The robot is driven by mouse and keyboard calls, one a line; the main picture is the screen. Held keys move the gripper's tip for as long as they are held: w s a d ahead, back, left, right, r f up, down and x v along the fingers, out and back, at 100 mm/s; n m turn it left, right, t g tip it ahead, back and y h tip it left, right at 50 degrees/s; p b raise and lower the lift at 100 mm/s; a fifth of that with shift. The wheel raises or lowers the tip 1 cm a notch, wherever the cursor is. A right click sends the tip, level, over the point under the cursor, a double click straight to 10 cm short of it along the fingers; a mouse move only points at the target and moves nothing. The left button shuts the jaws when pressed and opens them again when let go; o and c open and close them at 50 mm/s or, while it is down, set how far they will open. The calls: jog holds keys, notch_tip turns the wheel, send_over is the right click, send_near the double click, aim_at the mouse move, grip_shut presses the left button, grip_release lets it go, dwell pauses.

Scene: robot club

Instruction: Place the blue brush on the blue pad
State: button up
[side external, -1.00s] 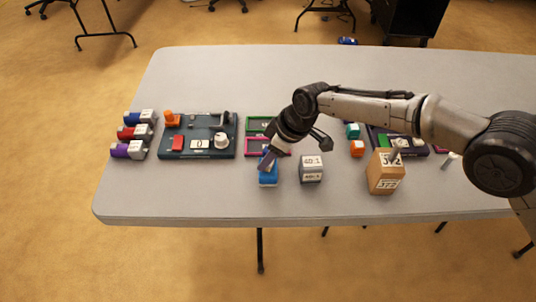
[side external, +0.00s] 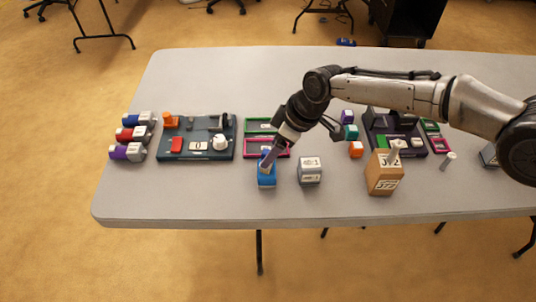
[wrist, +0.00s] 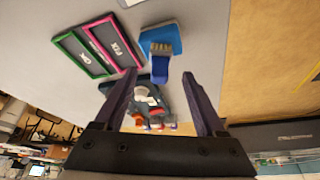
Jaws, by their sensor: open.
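The blue pad (wrist: 163,33) lies on the table below my gripper in the wrist view, and its blue body (side external: 267,180) shows near the table's front edge in the side view. The blue brush (wrist: 160,76) is at the pad with its tan bristle end over the pad's near part and its blue handle toward my gripper. My gripper (wrist: 159,82) is open, with one finger on each side of the brush handle and gaps between them. In the side view the fingers (side external: 270,158) are just above the pad and hide most of the brush.
A grey block with labels (side external: 310,171) stands right of the pad. A brown box (side external: 384,178) is farther right. Green and pink frames (side external: 265,126) lie behind the pad. A dark panel (side external: 197,137) and several coloured cylinders (side external: 134,134) are at left.

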jog(key=v, duration=0.7)
jog(key=shift+r, duration=0.15)
jog(key=shift+d, duration=0.1)
jog(key=s+d+r+m+t, duration=0.1)
jog(key=s+d+r+m, duration=0.1)
jog(key=d+r, duration=0.5)
jog(key=s+d+r+m+h, duration=0.1)
jog(key=s+d+r+m, duration=0.15)
jog(key=d, duration=0.85)
jog(key=s+d+r+m+t, duration=0.1)
jog(key=s+d+r+m, duration=0.1)
jog(key=d+r, duration=0.5)
jog(key=s+d+m+t+h, duration=0.1)
jog(key=s+d+m+h, duration=0.15)
jog(key=s+d, duration=1.05)
jog(key=s+d+f+m, duration=0.4)
jog(key=s+d, duration=0.3)
jog(key=s, duration=0.3)
jog(key=shift+s+f+t+h, duration=0.15)
jog(key=shift+f+t+h, duration=0.25)
jog(key=shift+f, duration=0.1)
jog(key=shift+d, duration=0.1)
